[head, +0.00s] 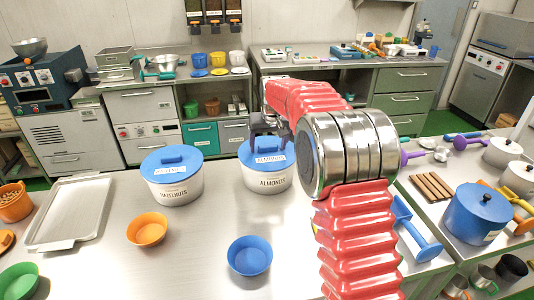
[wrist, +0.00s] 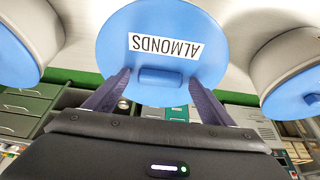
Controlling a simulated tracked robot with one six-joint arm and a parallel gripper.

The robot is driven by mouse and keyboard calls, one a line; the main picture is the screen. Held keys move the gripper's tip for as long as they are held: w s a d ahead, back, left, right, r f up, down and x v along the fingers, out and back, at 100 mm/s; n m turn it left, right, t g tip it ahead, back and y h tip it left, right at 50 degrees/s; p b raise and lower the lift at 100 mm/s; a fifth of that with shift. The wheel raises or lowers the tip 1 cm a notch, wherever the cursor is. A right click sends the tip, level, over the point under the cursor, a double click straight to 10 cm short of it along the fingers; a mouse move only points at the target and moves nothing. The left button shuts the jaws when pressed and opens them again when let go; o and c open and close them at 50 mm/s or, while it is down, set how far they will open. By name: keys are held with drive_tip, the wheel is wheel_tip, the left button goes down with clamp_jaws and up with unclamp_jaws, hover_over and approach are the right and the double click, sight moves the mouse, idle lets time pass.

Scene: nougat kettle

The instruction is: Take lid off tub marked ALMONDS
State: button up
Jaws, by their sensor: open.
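The white tub marked ALMONDS (head: 268,182) stands on the steel counter with its blue lid (head: 250,157) on. The lid also shows in the wrist view (wrist: 160,30), with the ALMONDS label upside down and a raised blue handle (wrist: 160,77). My gripper (head: 268,134) is over this lid. In the wrist view my gripper (wrist: 163,80) is open, with one dark finger on each side of the handle. I cannot tell whether the fingers touch it. My arm partly hides the area to the tub's right in the head view.
A tub marked HAZELNUTS (head: 173,190) with a blue lid stands left of it. An orange bowl (head: 147,229) and a blue bowl (head: 250,256) sit in front. A metal tray (head: 72,212) lies at left. Bare counter lies between the bowls.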

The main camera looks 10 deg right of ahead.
sight(268, 147)
drive_tip(key=shift+c, duration=0.7)
drive_tip(key=c, duration=1)
drive_tip(key=shift+c, duration=0.2)
wheel_tip(268, 147, up, 10)
drive_tip(key=shift+r, duration=0.2)
drive_tip(key=shift+r, duration=1.25)
